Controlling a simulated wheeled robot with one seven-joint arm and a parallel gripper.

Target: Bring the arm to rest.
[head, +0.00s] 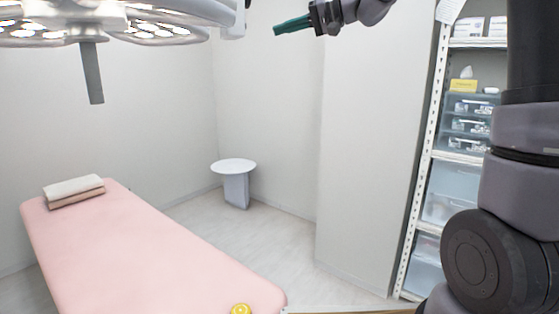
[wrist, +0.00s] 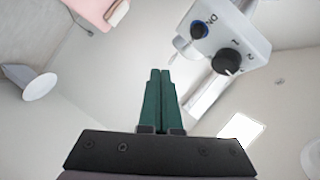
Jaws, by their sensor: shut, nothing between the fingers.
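My gripper (head: 276,29) is at the top middle of the head view, raised high and pointing left, well above the bed and the floor. Its green fingers (wrist: 160,74) lie side by side in the wrist view, shut with nothing between them. My arm reaches up along the right side of the head view, and part of it is out of the picture.
A surgical lamp (head: 165,35) hangs at upper left; a control box with knobs (wrist: 225,40) is close in the wrist view. A pink bed (head: 140,245) holds folded towels (head: 74,191). A small round table (head: 233,166) stands behind. A shelf (head: 420,190) is at right.

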